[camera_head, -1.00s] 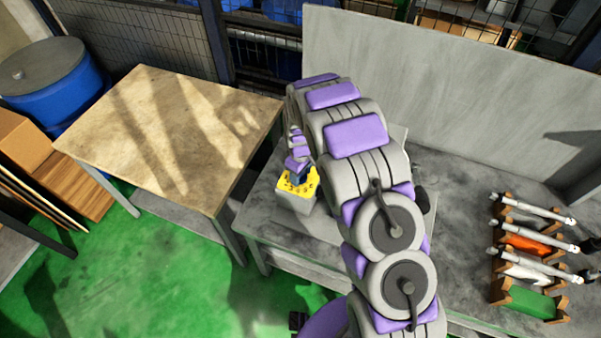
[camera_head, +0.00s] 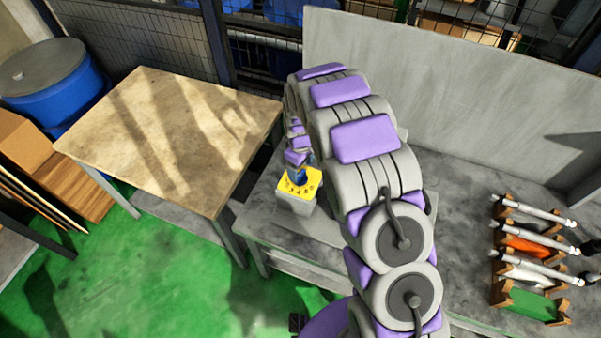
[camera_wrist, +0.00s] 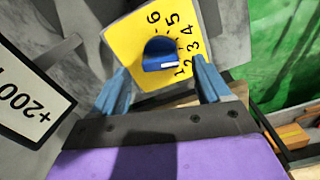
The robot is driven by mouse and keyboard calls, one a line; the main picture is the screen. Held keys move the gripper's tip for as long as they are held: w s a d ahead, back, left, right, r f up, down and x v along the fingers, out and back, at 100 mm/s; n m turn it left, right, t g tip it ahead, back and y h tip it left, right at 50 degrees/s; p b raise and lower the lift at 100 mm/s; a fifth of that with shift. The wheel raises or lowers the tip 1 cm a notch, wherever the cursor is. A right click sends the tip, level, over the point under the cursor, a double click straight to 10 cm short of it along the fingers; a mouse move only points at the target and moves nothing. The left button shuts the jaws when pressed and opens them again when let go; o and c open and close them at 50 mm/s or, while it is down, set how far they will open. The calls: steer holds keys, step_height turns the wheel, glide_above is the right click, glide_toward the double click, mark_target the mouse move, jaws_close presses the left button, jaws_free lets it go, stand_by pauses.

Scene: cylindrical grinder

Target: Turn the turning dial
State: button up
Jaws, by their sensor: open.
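The turning dial (camera_wrist: 160,55) is a blue knob with a white mark on a yellow plate (camera_wrist: 130,38) numbered around its edge. In the wrist view the white mark lies at the knob's lower edge. My gripper (camera_wrist: 160,88) is open, with one blue finger to the lower left of the dial and the other to its lower right. The fingers look apart from the knob; the exact depth gap is hard to tell. In the head view the yellow plate (camera_head: 306,193) tops a pale box on the grey bench, and my gripper (camera_head: 299,174) is over it, partly hiding the dial.
A wooden table (camera_head: 170,130) stands left of the grey bench (camera_head: 455,215). A rack (camera_head: 507,262) holding several white rods is at the right. A grey panel (camera_head: 450,85) rises behind the bench. A white sign (camera_wrist: 28,98) reading "+200" shows in the wrist view.

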mark_target(301, 174)
step_height(301, 174, up, 13)
steer(key=shift+f, duration=0.15)
stand_by(0.6)
steer(key=s+d+r+m+b, duration=0.25)
steer(key=s+d, duration=0.25)
steer(key=s, duration=0.4)
steer(key=s+d+r+m+g+b, duration=0.1)
steer(key=s+d+r+m+b, duration=0.2)
steer(key=s, duration=0.6)
steer(key=s+d+r+m+b, duration=0.1)
steer(key=s+d+m+b, duration=0.15)
steer(key=s+d, duration=0.5)
steer(key=s+f+m+b, duration=0.1)
steer(key=s+f+m, duration=0.1)
steer(key=s, duration=1.2)
steer(key=shift+d+f+m+g, duration=0.35)
steer(key=shift+m+g, duration=0.05)
steer(key=shift+m, duration=0.1)
